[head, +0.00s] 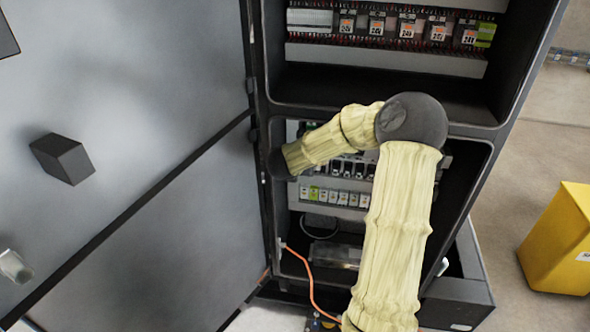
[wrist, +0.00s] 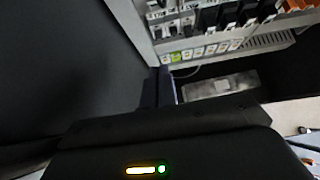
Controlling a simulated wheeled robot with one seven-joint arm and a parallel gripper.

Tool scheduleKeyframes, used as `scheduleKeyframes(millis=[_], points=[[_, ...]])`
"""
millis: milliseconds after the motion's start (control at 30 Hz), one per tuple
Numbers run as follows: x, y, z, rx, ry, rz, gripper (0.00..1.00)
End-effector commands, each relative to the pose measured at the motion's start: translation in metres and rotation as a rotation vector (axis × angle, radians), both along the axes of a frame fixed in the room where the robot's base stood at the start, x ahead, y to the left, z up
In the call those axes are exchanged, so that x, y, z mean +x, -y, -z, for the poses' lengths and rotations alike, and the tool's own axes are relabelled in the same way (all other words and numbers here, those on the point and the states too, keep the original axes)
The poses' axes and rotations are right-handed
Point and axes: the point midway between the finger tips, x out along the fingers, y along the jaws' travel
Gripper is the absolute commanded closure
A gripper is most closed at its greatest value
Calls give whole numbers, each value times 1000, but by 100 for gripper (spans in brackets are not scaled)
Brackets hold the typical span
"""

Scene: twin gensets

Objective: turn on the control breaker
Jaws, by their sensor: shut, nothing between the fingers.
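An open dark control cabinet shows in the head view, its lower bay holding a row of small dark breakers (head: 352,168), partly hidden by my arm. The same row appears at the top right of the wrist view (wrist: 232,14). I cannot tell which one is the control breaker, nor its lever position. My gripper (wrist: 161,88) is shut and empty in the wrist view, fingertips below and left of the breaker row, apparently apart from it. In the head view only the dark wrist end shows by the bay's left edge; the fingers cannot be made out.
A row of light terminal blocks (head: 335,196) with green ones sits under the breakers. The upper bay holds several 24V modules (head: 407,30). The open cabinet door (head: 130,250) stands close on the left. An orange cable (head: 305,270) hangs below. A yellow box (head: 560,240) stands right.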

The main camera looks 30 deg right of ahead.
Motion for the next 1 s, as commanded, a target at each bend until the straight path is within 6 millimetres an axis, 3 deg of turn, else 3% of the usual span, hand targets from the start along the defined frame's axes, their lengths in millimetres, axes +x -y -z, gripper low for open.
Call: scheduleKeyframes(millis=[400, 1000], points=[[-26, -21, -25, 2, -4, 1, 100], [-26, -27, -20, -18, -14, -30, 100]])
